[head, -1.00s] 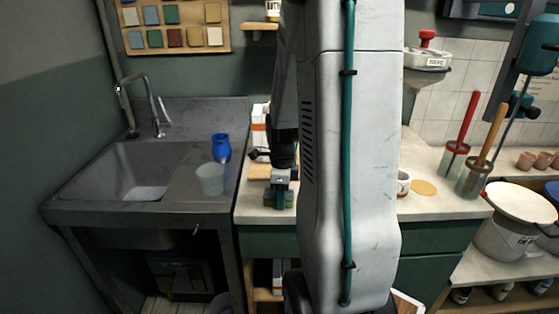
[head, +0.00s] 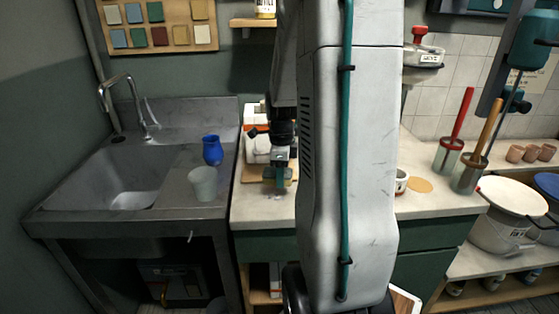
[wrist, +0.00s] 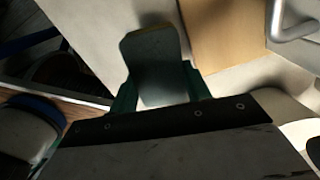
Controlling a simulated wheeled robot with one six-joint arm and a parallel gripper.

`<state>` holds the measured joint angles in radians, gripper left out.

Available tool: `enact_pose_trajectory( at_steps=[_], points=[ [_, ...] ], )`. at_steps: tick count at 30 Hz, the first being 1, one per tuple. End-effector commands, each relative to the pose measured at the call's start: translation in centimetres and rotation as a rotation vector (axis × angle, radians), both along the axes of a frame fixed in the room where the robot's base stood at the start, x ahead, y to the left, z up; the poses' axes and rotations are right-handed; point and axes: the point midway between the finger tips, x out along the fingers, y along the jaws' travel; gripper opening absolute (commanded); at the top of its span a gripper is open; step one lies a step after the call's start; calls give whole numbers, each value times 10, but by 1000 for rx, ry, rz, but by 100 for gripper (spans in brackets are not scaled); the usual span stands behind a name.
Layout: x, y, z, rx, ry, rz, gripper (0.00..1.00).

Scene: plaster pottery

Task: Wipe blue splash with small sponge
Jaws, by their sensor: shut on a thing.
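My gripper (head: 278,180) is over the front left part of the pale counter (head: 258,210), just right of the sink. In the wrist view its green fingers (wrist: 158,88) are shut on the small sponge (wrist: 153,62), a dark grey block with a yellowish far edge. In the head view the sponge cannot be told apart from the fingers. A small faint greyish mark lies on the counter below the gripper; I cannot tell whether it is a shadow or residue. I make out no clear blue splash in either view.
A wooden board (wrist: 225,35) lies on the counter close to the gripper. A blue vase (head: 212,149) and a pale cup (head: 203,184) stand beside the sink basin (head: 130,188). A white mug (head: 401,181) stands to the right. My arm hides the middle of the counter.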

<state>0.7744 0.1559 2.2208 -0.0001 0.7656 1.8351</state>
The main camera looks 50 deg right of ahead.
Motion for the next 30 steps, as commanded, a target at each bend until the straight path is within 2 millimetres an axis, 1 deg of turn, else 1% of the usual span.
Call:
enact_pose_trajectory(
  at_steps=[9,13,17,30],
  points=[
    [0,-1,30,-2,-2,-2,26],
    [-1,-1,39,-1,-1,-3,26],
    [-1,-1,42,-1,-1,-3,26],
    [-1,-2,42,0,0,-4,26]
  ],
)
